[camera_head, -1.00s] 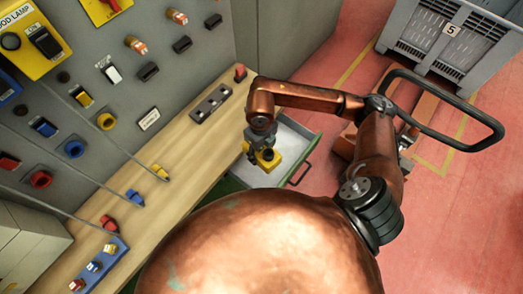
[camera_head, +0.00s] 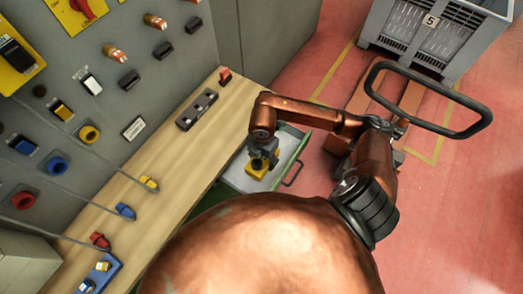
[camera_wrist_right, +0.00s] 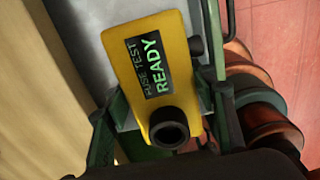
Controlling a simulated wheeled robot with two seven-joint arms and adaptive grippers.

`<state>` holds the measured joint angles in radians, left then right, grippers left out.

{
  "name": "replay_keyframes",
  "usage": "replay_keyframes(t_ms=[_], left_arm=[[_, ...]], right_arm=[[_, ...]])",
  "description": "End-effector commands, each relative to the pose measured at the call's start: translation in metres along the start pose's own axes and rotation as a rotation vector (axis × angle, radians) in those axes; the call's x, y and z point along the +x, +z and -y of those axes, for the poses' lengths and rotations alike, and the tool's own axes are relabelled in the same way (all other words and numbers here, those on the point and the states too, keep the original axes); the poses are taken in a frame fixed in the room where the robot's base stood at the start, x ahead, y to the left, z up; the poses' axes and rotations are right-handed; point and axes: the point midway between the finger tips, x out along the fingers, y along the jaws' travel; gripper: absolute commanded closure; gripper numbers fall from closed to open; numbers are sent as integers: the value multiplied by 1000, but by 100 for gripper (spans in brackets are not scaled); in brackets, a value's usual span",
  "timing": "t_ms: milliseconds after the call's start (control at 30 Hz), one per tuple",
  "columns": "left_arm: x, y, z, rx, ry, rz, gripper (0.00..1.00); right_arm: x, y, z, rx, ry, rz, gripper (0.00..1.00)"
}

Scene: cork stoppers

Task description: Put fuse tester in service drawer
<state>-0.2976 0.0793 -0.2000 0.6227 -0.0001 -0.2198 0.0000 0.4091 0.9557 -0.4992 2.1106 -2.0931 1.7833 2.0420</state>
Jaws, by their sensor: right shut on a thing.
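The fuse tester is a yellow block (camera_wrist_right: 178,62) with a dark label reading "FUSE TEST READY" and black round sockets. My right gripper (camera_wrist_right: 160,115) is shut on it. In the head view the yellow fuse tester (camera_head: 257,170) hangs below my right gripper (camera_head: 264,155), over the open service drawer (camera_head: 284,162). The drawer is green with a pale grey inside and a dark handle at its outer end. I cannot tell whether the tester touches the drawer floor. My left gripper is not in view.
A wooden bench (camera_head: 165,150) runs beside the drawer, with coloured plugs and a black socket strip (camera_head: 197,110) on it. A grey panel (camera_head: 100,95) stands behind. A grey crate (camera_head: 440,35) sits on the red floor at the far right.

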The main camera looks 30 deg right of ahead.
Motion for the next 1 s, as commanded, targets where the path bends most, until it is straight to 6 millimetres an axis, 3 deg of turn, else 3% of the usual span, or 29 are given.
replay_keyframes(t_ms=[200,400,733,1000], left_arm=[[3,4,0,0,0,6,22],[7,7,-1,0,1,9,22],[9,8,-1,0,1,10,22],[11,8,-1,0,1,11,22]], right_arm=[[24,48,-22,4,-2,1,85],[59,72,-34,1,-1,-2,85],[79,88,-42,-2,-1,-1,85],[112,90,-44,-3,0,-1,85]])
